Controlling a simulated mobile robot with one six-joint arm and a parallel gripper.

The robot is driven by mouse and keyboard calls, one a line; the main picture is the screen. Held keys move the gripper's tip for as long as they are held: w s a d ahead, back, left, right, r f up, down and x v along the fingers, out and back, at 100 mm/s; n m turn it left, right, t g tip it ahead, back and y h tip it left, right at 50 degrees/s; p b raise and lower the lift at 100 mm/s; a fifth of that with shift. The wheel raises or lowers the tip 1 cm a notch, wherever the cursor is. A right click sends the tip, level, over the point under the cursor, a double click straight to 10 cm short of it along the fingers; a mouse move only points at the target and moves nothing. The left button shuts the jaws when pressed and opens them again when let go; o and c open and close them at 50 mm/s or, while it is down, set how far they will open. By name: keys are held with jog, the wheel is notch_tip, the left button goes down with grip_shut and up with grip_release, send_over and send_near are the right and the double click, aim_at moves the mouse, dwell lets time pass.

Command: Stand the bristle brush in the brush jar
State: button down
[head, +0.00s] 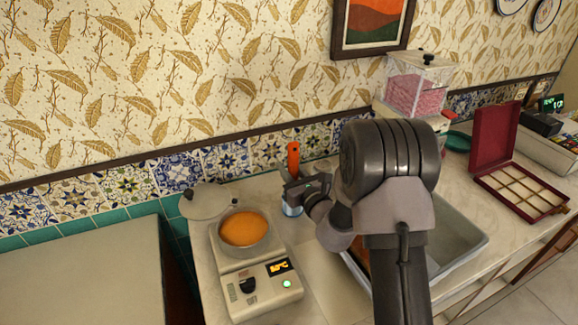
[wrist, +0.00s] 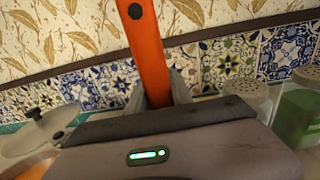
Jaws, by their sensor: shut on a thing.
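The bristle brush shows as an orange handle (head: 293,158), standing near upright above my gripper (head: 297,186). In the wrist view the orange handle (wrist: 146,45) rises, slightly tilted, between the fingers of my gripper (wrist: 162,92), which is shut on it. The bristle end is hidden. A small bluish, clear vessel (head: 291,209), which looks like the brush jar, shows just below the gripper, mostly covered by it. I cannot tell whether the brush's lower end is inside it.
A pot of orange liquid (head: 244,229) sits on a cream appliance (head: 262,290) at left, with a grey lid (head: 206,201) behind. A grey basin (head: 463,238) lies right of my arm. A pink-filled container (head: 417,88) and open red box (head: 518,187) stand further right.

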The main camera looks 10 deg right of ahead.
jog(key=shift+f, duration=0.65)
jog(key=shift+r, duration=0.1)
jog(key=c, duration=1.1)
grip_release()
jog(key=shift+o, duration=0.2)
jog(key=shift+s, duration=0.1)
jog(key=p+v, duration=0.2)
jog(key=v, duration=1.5)
jog(key=shift+s+d, duration=0.1)
